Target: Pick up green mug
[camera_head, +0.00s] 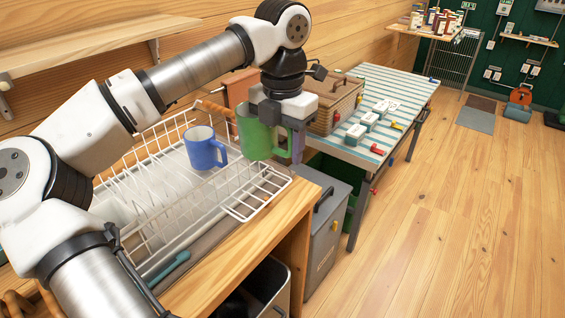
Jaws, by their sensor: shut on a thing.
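The green mug (254,139) hangs in my gripper (285,125) above the right end of the white wire dish rack (176,182). My gripper points down and is shut on the mug, near its handle side at the right. The mug looks roughly upright. Its base overlaps the rack's wires in the picture, and I cannot tell whether it touches them. The exact contact of the fingers is partly hidden by the mug. A blue mug (203,149) stands in the rack to the left of the green mug, apart from it.
A wooden counter (240,255) carries the rack. Behind my gripper, a striped table (385,88) holds a wicker basket (333,98) and several small boxes. A grey bin (325,240) stands beside the counter. The wooden floor (450,220) at right is clear.

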